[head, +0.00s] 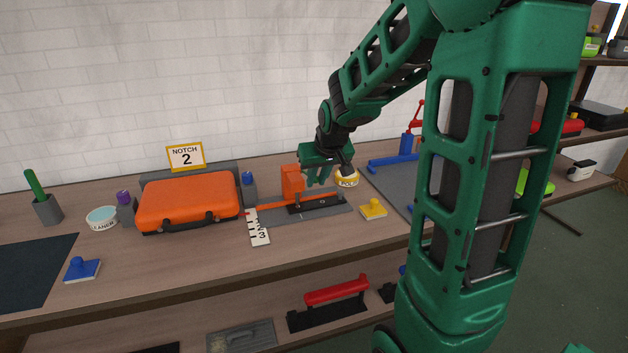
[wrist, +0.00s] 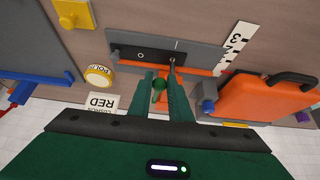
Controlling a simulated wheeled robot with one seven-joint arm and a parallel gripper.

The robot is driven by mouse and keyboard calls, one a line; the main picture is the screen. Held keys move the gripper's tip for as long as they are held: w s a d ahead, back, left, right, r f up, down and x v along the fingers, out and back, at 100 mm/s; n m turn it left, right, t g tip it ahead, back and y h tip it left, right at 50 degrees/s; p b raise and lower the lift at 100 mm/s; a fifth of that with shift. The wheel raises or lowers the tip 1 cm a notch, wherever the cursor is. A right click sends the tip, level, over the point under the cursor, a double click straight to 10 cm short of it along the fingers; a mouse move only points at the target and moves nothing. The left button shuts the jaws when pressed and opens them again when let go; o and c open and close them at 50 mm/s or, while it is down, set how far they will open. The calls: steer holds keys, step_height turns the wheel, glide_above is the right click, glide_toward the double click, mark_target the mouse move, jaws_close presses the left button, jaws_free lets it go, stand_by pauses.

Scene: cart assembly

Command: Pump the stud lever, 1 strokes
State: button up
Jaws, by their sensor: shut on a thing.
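The lever device stands on the bench, with a grey base (head: 275,215), a black strip, an orange bar along it and an upright orange block (head: 292,181). The wrist view shows its grey plate (wrist: 200,54) and a small dark upright stud (wrist: 172,64). My gripper (head: 318,180) is over the device, just right of the orange block. The knob's link to the lever is partly hidden by the fingers. A white scale (head: 258,227) marked 3 stands at the bar's left end.
An orange case (head: 188,201) stands to the left, with a "NOTCH 2" sign (head: 186,156) behind it. A yellow round tin (head: 346,178) and a yellow block (head: 373,209) are close on the right. The bench front near the scale is clear.

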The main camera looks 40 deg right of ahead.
steer(key=shift+w+d+r, duration=0.1)
steer(key=shift+w+r, duration=0.35)
steer(key=shift+r, duration=0.4)
steer(key=shift+w+d+r, duration=0.1)
steer(key=shift+w+r, duration=0.3)
steer(key=shift+r, duration=0.4)
steer(key=shift+w+r, duration=0.45)
steer(key=shift+r, duration=0.4)
steer(key=shift+w+d+r, duration=0.3)
steer(key=shift+w+r, duration=0.55)
steer(key=shift+w, duration=0.05)
steer(key=shift+w+d+r, duration=0.25)
steer(key=shift+w+r, duration=0.55)
steer(key=shift+w, duration=0.05)
steer(key=o, duration=0.9)
steer(key=shift+s, duration=0.1)
